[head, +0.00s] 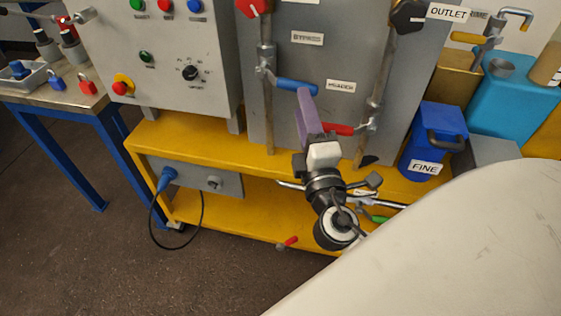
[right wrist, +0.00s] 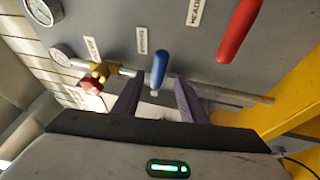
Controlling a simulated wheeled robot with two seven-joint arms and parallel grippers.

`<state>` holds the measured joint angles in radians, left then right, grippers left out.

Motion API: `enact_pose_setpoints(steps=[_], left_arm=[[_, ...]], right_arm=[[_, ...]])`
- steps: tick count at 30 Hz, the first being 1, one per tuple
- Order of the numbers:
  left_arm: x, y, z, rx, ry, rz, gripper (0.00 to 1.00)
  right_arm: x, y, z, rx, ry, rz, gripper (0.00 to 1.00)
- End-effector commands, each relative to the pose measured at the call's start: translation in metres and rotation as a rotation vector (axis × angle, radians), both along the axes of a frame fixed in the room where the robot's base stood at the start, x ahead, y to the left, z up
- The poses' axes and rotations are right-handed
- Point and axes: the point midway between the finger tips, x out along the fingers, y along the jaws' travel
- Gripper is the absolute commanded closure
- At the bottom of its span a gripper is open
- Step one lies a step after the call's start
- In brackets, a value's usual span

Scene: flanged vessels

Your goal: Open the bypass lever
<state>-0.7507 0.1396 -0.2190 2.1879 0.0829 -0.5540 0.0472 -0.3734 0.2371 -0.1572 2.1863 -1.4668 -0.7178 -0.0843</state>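A blue lever handle (head: 297,87) sits on the left vertical pipe of the grey panel, pointing right. A label (head: 307,38) above it seems to read BYPASS. My right gripper (head: 306,98) reaches up to the handle's free end with its purple fingers. In the right wrist view the blue handle (right wrist: 160,68) shows between the two spread fingertips (right wrist: 156,88), with a gap visible on each side. The gripper is open; the depth of overlap is hard to judge. My left gripper is not in view.
A red lever (head: 338,129) by the HEADER label (head: 341,86) is close to the right of my gripper; it also shows in the right wrist view (right wrist: 240,30). A yellow frame (head: 165,142) lies below. A blue FINE container (head: 433,140) stands at right, a control box (head: 165,60) at left.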

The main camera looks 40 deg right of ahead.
Motion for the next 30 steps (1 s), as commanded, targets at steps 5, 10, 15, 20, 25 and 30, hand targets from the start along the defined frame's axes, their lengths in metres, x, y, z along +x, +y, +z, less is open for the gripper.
enact_pose_setpoints(steps=[5, 10, 15, 20, 25, 30], left_arm=[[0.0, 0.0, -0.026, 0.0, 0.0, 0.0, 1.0], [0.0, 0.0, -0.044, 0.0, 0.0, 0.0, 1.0], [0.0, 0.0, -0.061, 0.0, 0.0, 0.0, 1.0], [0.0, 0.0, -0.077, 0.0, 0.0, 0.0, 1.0], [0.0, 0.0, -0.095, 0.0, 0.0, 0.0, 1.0], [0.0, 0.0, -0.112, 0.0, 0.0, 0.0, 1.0]], right_arm=[[0.0, 0.001, -0.043, 0.129, 0.026, 0.013, 0.61], [-0.002, 0.005, -0.077, 0.246, 0.055, 0.027, 0.61], [-0.004, 0.012, -0.11, 0.361, 0.083, 0.041, 0.61], [-0.007, 0.019, -0.142, 0.468, 0.113, 0.053, 0.61], [-0.011, 0.029, -0.174, 0.579, 0.145, 0.065, 0.61], [-0.015, 0.041, -0.206, 0.689, 0.181, 0.078, 0.61]])
